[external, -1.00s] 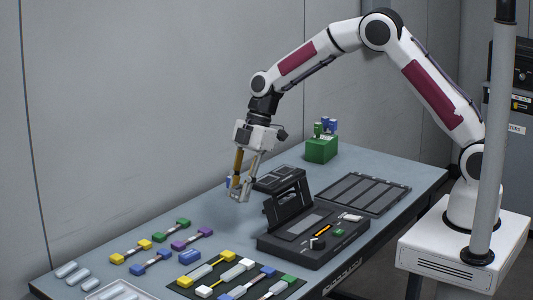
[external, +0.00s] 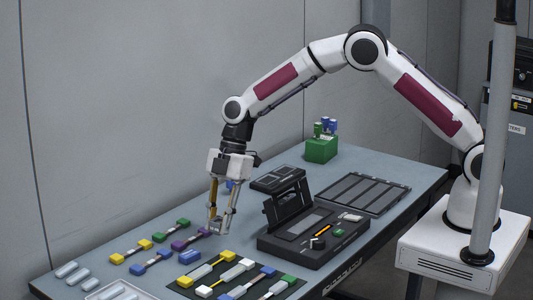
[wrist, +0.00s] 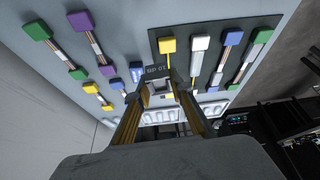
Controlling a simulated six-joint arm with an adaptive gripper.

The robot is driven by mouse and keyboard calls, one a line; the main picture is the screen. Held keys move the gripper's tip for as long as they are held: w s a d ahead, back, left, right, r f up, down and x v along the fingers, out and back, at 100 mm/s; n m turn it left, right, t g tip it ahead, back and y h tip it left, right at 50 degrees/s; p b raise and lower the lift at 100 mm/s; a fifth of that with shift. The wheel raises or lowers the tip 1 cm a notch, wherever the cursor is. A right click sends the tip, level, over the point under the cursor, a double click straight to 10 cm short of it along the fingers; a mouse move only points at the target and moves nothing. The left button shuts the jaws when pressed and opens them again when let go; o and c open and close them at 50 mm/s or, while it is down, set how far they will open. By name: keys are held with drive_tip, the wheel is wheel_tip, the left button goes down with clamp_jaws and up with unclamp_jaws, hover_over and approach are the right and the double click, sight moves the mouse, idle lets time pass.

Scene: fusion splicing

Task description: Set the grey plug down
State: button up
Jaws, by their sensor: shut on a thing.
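My gripper (external: 216,226) points down over the blue-grey table, beside the purple-ended piece. In the wrist view my gripper (wrist: 160,90) has its two yellowish fingers on either side of the grey plug (wrist: 156,72), a small dark grey block with a printed label that looks like "SP 01". The fingers are shut on it. In the external view the plug is small between the fingertips, and I cannot tell whether it touches the table.
A blue block (external: 190,257) lies close by. Green, yellow and purple-ended pieces lie at left, and a dark mat (external: 217,285) with several ended pieces is at front. The black splicer (external: 313,235) with raised lid stands right. A green box (external: 321,149) is at back.

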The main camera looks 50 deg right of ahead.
drive_tip(key=shift+m, duration=0.4)
drive_tip(key=a, duration=0.7)
drive_tip(key=shift+a+f, duration=0.25)
drive_tip(key=w+a+r+m+t+h, duration=0.1)
drive_tip(key=w+a+r+m+t, duration=0.2)
drive_tip(key=a+m, duration=0.4)
drive_tip(key=shift+w+a+r+m+t, duration=0.3)
drive_tip(key=shift+w+r+m, duration=0.2)
drive_tip(key=shift+w+m, duration=0.5)
drive_tip(key=shift+d+f, duration=0.1)
drive_tip(key=shift+f, duration=3.05)
drive_tip(key=shift+f, duration=0.1)
drive_tip(key=shift+f, duration=1.75)
